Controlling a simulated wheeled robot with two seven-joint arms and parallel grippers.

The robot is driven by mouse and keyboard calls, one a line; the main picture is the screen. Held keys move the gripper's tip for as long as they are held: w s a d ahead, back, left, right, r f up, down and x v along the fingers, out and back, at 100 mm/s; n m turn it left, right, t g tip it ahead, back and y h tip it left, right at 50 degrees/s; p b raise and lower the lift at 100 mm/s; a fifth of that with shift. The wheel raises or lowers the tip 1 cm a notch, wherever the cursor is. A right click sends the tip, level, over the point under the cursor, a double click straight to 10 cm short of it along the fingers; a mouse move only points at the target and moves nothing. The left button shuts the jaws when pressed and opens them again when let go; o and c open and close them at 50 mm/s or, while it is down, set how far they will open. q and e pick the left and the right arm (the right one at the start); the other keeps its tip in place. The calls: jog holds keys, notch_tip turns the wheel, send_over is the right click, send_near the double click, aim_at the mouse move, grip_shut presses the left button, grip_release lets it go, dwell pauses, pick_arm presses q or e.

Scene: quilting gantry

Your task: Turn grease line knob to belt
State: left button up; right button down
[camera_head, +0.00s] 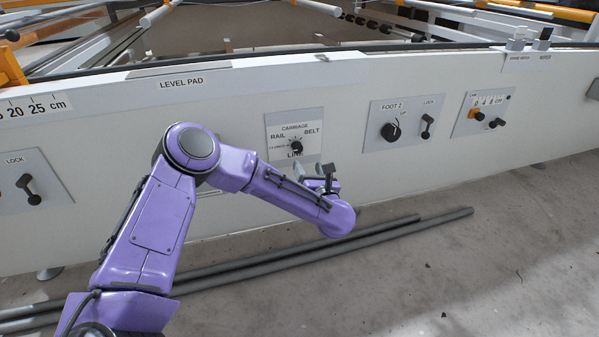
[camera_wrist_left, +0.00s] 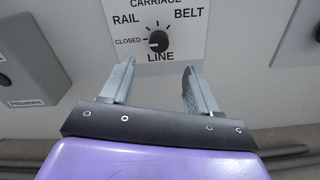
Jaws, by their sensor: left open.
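The grease line knob (camera_head: 297,147) is a small black dial on the white CARRIAGE plate (camera_head: 276,128), labelled RAIL, BELT, LINE and CLOSED. In the left wrist view the knob (camera_wrist_left: 158,41) shows above the fingers. A pale mark on it appears to lie on its left side, toward CLOSED; BELT is at upper right. My left gripper (camera_head: 315,172) is open and empty, just below and in front of the knob. Its two grey fingers (camera_wrist_left: 159,75) are apart and the knob lies beyond their tips, between them in the picture. My right gripper is out of view.
The FOOT 2 panel (camera_head: 407,121) with a knob and lock lever is to the right, with another panel (camera_head: 482,113) beyond it. A LOCK panel (camera_head: 32,184) is at far left. Grey pipes (camera_head: 430,218) lie on the floor below my arm.

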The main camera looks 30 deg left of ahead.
aim_at(299, 149)
pick_arm(q)
jog(key=b+x, duration=0.2)
jog(key=x, duration=0.7)
jog(key=shift+a+b, duration=0.2)
jog(key=shift+b, duration=0.1)
jog(key=shift+w+a+r, duration=0.1)
jog(key=shift+w+a, duration=0.3)
jog(key=shift+w, duration=0.05)
jog(key=c, duration=1)
